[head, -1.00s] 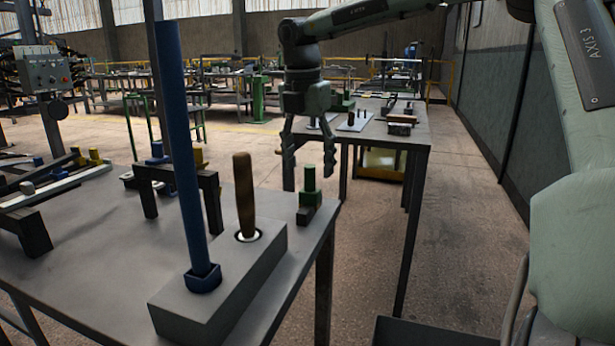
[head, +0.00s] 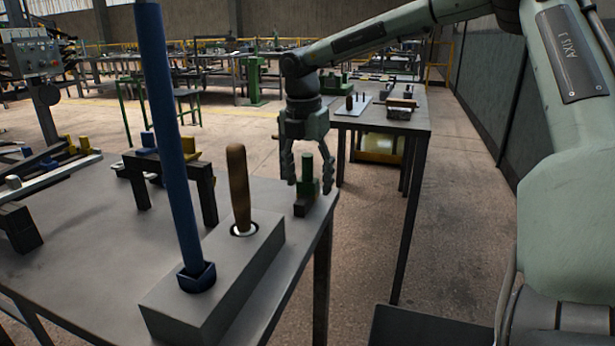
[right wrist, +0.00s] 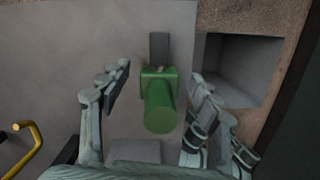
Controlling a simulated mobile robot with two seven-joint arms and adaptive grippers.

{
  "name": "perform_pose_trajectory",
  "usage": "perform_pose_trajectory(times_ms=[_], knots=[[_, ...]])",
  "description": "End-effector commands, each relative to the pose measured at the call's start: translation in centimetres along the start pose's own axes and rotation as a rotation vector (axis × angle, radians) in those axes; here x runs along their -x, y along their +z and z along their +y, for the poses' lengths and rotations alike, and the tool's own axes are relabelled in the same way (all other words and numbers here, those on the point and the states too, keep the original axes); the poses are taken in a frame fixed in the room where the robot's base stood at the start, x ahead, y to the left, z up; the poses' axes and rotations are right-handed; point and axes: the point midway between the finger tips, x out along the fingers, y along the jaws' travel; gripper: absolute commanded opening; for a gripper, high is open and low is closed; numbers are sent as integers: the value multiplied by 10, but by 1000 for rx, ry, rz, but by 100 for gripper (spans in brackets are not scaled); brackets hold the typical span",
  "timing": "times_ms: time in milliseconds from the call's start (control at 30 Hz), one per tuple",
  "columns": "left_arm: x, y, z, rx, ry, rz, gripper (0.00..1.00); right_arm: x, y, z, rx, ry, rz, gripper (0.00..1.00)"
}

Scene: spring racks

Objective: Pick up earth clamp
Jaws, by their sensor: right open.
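The earth clamp, which I take to be the green piece with an upright round post (head: 309,172), stands near the right edge of the grey table. In the right wrist view the green clamp (right wrist: 160,105) sits in the middle, with a dark bar running out behind it. My right gripper (head: 308,186) points down over it with its fingers spread to either side. The right wrist view shows the open fingers (right wrist: 157,88) left and right of the clamp, with a gap on both sides. My left gripper is not in view.
A grey block (head: 255,262) holding a wooden handle (head: 239,188) and a tall blue rod (head: 170,130) stands close by on the table (head: 95,250). A dark bridge-shaped stand (head: 205,190) is further left. Another table (head: 418,122) lies beyond.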

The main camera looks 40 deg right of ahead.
Motion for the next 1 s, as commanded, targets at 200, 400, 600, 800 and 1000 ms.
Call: perform_pose_trajectory(times_ms=[200,400,600,800,1000], knots=[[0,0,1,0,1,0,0,0,0,0,0,1,0,54],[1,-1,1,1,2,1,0,1,0,0,0,1,0,30],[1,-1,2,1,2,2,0,1,0,0,0,0,0,14],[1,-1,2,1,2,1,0,1,0,1,0,2,-1,14],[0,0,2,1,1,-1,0,9,1,1,-1,3,-1,14]])
